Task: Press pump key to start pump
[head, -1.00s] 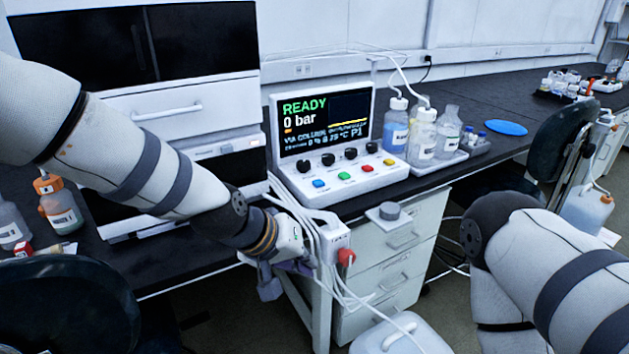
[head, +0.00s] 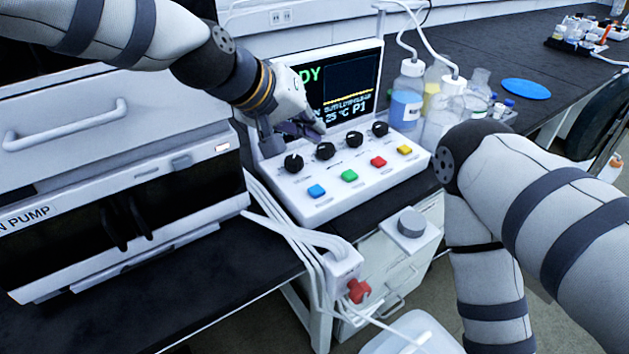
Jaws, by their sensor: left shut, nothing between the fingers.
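The white control panel (head: 330,208) stands on the dark bench with its screen (head: 352,88) upright behind. It has a row of black knobs (head: 326,151) and, in front of them, a blue key (head: 316,191), a green key (head: 349,175), a red key (head: 378,161) and a yellow key (head: 404,150). Key labels are too small to read. My left gripper (head: 292,140) is shut and empty, in front of the screen's left part, behind and above the blue key and apart from it. It hides part of the screen; "DY" and "25 °C P1" show. My right gripper is out of view.
The pump unit (head: 110,185) stands left of the panel. Bottles (head: 407,102) with tubing stand to the right, partly behind my right arm. White cables (head: 290,232) and a box with a red knob (head: 358,290) hang at the bench's front edge. A blue disc (head: 526,89) lies farther right.

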